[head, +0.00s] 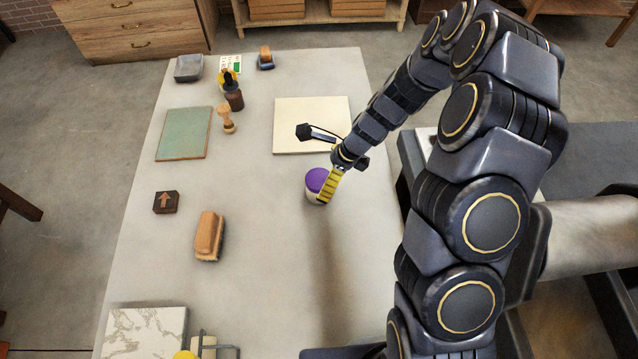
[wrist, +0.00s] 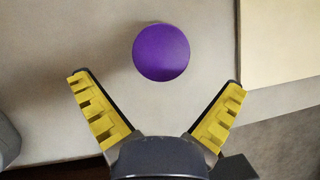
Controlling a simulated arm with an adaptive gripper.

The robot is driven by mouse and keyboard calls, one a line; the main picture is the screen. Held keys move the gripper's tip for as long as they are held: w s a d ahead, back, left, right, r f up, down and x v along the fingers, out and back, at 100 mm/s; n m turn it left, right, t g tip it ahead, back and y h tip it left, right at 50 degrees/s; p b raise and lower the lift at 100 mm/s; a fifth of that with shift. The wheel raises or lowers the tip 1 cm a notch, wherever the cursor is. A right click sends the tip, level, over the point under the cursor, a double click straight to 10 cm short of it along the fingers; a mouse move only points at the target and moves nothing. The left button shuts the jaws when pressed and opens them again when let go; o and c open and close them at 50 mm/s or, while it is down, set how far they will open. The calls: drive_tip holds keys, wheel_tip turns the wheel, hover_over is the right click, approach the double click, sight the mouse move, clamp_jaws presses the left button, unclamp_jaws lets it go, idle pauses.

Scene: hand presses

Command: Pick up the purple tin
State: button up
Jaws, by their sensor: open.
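The purple tin (head: 316,181) has a purple top and a pale side and stands upright on the grey table. In the wrist view its round purple lid (wrist: 161,52) shows from above, beyond the fingertips and roughly midway between them. My gripper (head: 333,185) has yellow ridged fingers and is close to the tin at its right in the head view, partly covering it. In the wrist view my gripper (wrist: 160,88) is open and empty, with its fingers spread wide. I cannot tell its exact height over the tin.
A cream board (head: 312,112) lies behind the tin. A brush (head: 209,236), a dark arrow block (head: 166,202), a green board (head: 184,134), a wooden stamp (head: 227,119) and a brown bottle (head: 233,97) are to the left. A marble slab (head: 145,332) lies at the front. The table around the tin is clear.

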sight(323, 179)
drive_tip(key=x, duration=0.5)
drive_tip(key=shift+f, duration=0.15)
drive_tip(key=c, duration=1.2)
